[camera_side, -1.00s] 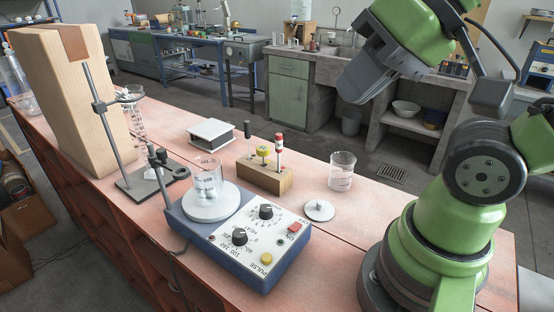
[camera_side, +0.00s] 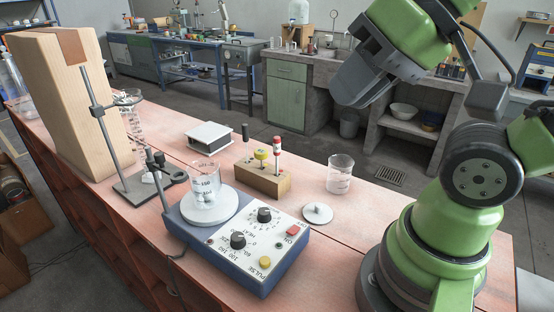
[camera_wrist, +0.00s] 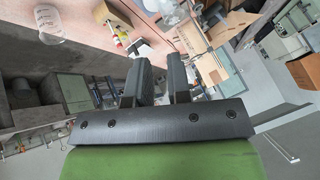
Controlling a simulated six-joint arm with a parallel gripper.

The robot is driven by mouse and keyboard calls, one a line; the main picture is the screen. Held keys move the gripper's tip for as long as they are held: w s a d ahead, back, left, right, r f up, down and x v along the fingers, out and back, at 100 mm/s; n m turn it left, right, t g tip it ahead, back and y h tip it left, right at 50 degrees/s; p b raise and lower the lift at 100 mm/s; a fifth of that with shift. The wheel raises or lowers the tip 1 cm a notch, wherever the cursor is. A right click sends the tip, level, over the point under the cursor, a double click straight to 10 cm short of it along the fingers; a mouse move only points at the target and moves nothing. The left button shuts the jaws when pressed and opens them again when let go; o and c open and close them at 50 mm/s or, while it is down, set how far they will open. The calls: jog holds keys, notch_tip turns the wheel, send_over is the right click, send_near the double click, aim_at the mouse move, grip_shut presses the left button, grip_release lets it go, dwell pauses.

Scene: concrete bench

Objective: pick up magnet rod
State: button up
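A small wooden block (camera_side: 262,182) stands upright on the bench with slim tools in it. One rod (camera_side: 277,148) has a red and white top, one tool (camera_side: 261,155) has a yellow top, and a dark-topped one (camera_side: 245,132) shows behind. The red and white-topped rod looks like the magnet rod, though no label shows. My gripper (camera_side: 350,92) hangs high above the bench, right of the block and apart from it. In the wrist view its two dark fingers (camera_wrist: 163,72) are parted with nothing between them. The block (camera_wrist: 110,14) shows beyond them there.
A blue stirrer (camera_side: 240,250) carries a beaker (camera_side: 205,184) on its round plate. Another beaker (camera_side: 340,174) and a white disc (camera_side: 317,212) stand right of the block. A white-topped box (camera_side: 210,135) lies behind, and a metal stand (camera_side: 103,130) is at left.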

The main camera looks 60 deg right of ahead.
jog(key=o, duration=0.4)
jog(key=shift+o, duration=0.2)
jog(key=shift+w, duration=0.1)
jog(key=n+g+h, duration=0.1)
jog(key=g+h, duration=0.1)
jog(key=g, duration=0.5)
send_over(277, 155)
notch_tip(277, 155, down, 11)
jog(key=shift+d+r, duration=0.1)
jog(key=shift+d, duration=0.05)
jog(key=f, duration=0.5)
jog(key=shift+w+d+f, duration=0.15)
jog(key=shift+d+f, duration=0.05)
jog(key=shift+d, duration=0.05)
jog(key=shift+f, duration=2.8)
